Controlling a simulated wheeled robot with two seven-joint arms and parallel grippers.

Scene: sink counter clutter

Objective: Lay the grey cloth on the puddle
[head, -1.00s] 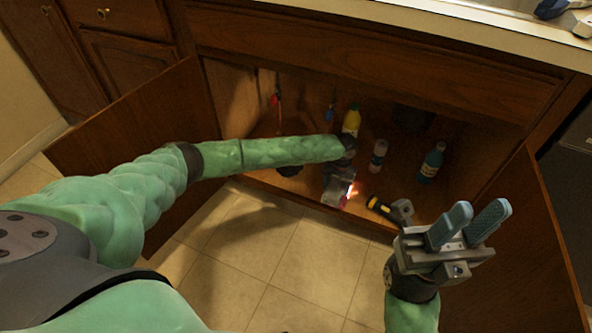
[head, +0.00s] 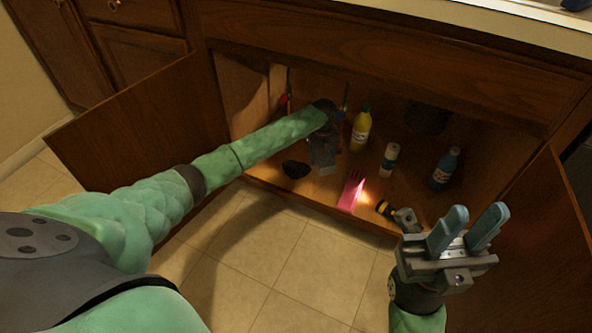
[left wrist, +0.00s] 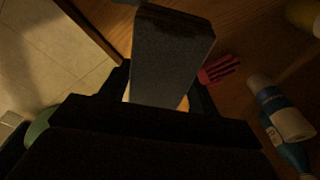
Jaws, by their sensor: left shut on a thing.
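My left gripper (head: 322,150) is inside the open cabinet under the counter, near the left-middle of its floor. It is shut on a grey, flat-sided piece that I take for the grey cloth (left wrist: 172,62); its far edge looks darker in the left wrist view. In the head view the arm and gripper hide most of it. No puddle stands out clearly; a dark patch or lump (head: 295,169) lies on the cabinet floor left of the gripper, and I cannot tell which it is. My right gripper (head: 467,228) is open and empty in front of the cabinet.
A pink slotted item (head: 352,190) lies near the cabinet's front edge, beside a lit yellow-black flashlight (head: 385,208). A yellow bottle (head: 361,130), a white bottle (head: 389,160) and a blue bottle (head: 444,168) stand behind. Open doors (head: 140,130) flank the cabinet.

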